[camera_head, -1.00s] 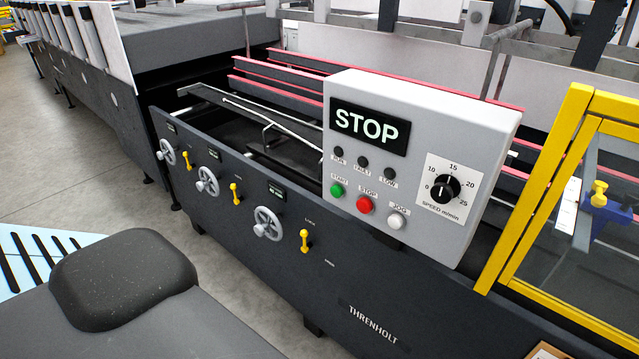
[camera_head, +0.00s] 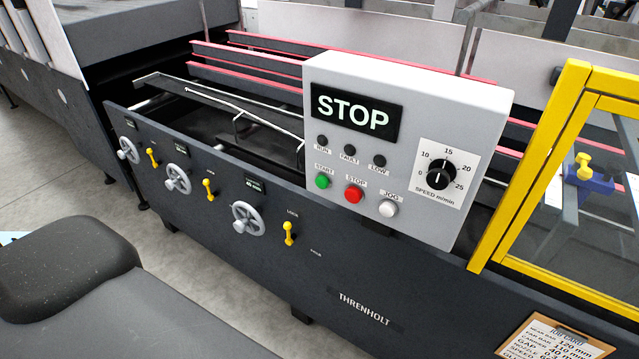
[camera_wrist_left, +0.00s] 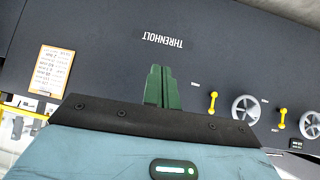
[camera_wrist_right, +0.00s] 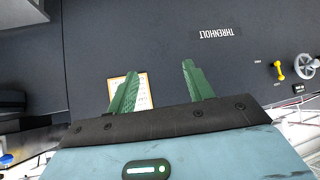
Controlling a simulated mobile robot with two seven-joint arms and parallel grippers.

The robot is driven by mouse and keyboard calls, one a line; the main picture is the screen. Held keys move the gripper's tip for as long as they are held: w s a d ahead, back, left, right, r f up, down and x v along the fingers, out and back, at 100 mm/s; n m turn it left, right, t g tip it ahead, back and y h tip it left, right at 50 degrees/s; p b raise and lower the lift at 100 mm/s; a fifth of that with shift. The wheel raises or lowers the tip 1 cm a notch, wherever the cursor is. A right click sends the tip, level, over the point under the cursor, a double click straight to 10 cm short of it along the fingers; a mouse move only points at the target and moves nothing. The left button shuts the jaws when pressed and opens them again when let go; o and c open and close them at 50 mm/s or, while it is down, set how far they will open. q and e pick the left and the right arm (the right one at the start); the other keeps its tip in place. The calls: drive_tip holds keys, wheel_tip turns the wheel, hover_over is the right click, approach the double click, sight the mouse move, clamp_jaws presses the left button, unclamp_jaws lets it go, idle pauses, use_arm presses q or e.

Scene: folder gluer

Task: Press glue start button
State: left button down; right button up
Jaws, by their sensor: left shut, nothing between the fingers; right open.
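A light grey control box (camera_head: 400,150) stands on the dark machine's front, its screen (camera_head: 352,112) reading STOP. The green START button (camera_head: 322,181) is at the lower left of the box, with the red STOP button (camera_head: 353,193) and white JOG button (camera_head: 388,208) to its right. My left gripper (camera_wrist_left: 161,86) shows in the left wrist view, its green fingers shut and empty, facing the machine's front panel. My right gripper (camera_wrist_right: 155,82) shows in the right wrist view, open and empty, facing the same panel. Neither gripper shows in the head view.
The front panel (camera_head: 330,268) carries several handwheels (camera_head: 248,218) and yellow lock levers (camera_head: 289,233). A yellow-framed guard (camera_head: 530,150) stands right of the box. A clipboard (camera_head: 556,341) hangs at lower right. Bare floor (camera_head: 205,268) lies in front of the machine.

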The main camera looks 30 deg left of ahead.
sight(322, 183)
drive_tip(key=shift+o, duration=0.3)
drive_tip(key=shift+g, duration=0.5)
drive_tip(key=s+f+b, duration=0.2)
drive_tip(key=f, duration=0.1)
drive_tip(key=shift+s+f, duration=0.1)
drive_tip(key=shift+s, duration=0.15)
use_arm(q)
drive_tip(key=w+r+n+t+b, duration=0.1)
drive_tip(key=w+r+n+t, duration=0.7)
drive_tip(key=w+r+n, duration=0.6)
drive_tip(key=w+a+r+n+t+y+b, duration=0.1)
drive_tip(key=w+a+r+n+y, duration=0.3)
drive_tip(key=n, duration=1)
drive_tip(key=w+a+r+n+t+y+b, duration=0.2)
drive_tip(key=w+a+r+n+t+y, duration=0.2)
drive_tip(key=r+n+y, duration=0.5)
drive_tip(key=a+n, duration=0.1)
drive_tip(key=n, duration=0.5)
drive_tip(key=shift+w+a, duration=0.15)
drive_tip(key=shift+a, duration=0.1)
use_arm(e)
drive_tip(key=shift+g, duration=0.4)
drive_tip(key=s+f, duration=0.1)
drive_tip(key=f, duration=0.2)
drive_tip(key=s+a+f, duration=0.1)
drive_tip(key=shift+s+f, duration=0.3)
drive_tip(key=shift+f, duration=0.1)
drive_tip(key=shift+s+d, duration=0.1)
drive_tip(key=shift+s, duration=0.05)
